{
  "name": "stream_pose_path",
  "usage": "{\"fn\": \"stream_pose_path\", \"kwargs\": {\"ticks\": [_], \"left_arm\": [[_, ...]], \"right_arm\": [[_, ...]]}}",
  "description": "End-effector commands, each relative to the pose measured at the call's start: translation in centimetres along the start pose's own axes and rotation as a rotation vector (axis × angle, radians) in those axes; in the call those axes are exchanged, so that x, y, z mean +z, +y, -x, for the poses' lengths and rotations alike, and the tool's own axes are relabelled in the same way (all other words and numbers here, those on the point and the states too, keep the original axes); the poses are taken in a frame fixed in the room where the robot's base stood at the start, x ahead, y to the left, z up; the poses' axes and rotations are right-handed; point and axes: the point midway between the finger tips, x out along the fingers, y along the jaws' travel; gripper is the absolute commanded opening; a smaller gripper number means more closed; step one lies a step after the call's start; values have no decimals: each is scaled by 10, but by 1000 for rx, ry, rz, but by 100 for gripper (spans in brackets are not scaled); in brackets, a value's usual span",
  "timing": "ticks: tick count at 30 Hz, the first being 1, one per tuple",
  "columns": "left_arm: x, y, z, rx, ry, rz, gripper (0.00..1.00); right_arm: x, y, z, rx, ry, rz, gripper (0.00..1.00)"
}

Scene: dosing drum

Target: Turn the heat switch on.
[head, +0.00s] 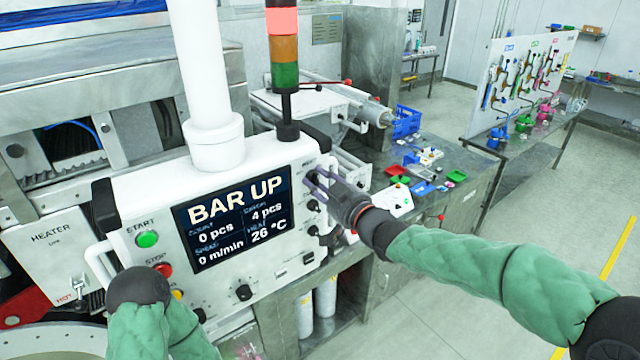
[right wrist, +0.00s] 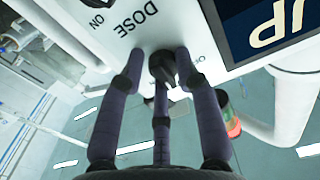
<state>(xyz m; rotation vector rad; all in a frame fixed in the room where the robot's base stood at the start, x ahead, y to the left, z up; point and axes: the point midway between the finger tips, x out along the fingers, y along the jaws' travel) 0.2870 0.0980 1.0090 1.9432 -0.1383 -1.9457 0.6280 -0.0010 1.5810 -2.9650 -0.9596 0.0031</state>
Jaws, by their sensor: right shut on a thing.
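The white control panel (head: 222,262) has a column of black rotary switches at its right edge; a lower one (head: 313,231) shows below my right gripper. My right gripper (head: 314,181) is shut on the uppermost black switch knob (right wrist: 161,66). In the right wrist view its fingers sit around that knob, with the label DOSE beside it, upside down. Another knob (right wrist: 97,3) marked ON is at the top edge. Which switch is the heat switch I cannot read. The screen (head: 236,218) reads BAR UP and 26 °C. Of my left arm only green sleeve and a dark joint show.
A green START button (head: 147,239) and a red STOP button (head: 161,269) are on the panel's left. A signal tower (head: 284,50) with its red section bright stands behind the panel. A HEATER box (head: 48,250) is at far left. Open floor lies at right.

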Motion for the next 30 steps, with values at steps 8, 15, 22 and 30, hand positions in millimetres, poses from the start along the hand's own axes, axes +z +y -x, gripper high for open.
{"fn": "stream_pose_path", "kwargs": {"ticks": [8,15,22,30], "left_arm": [[0,1,2,0,0,0,55],[0,2,4,0,0,0,55],[0,2,6,0,0,0,55],[0,2,6,0,0,0,55]], "right_arm": [[13,-6,0,-3,-27,-247,0],[12,-7,-1,-2,-27,-403,0],[13,-7,-1,-1,-27,-487,0],[13,-8,-1,-1,-28,-519,0]]}}
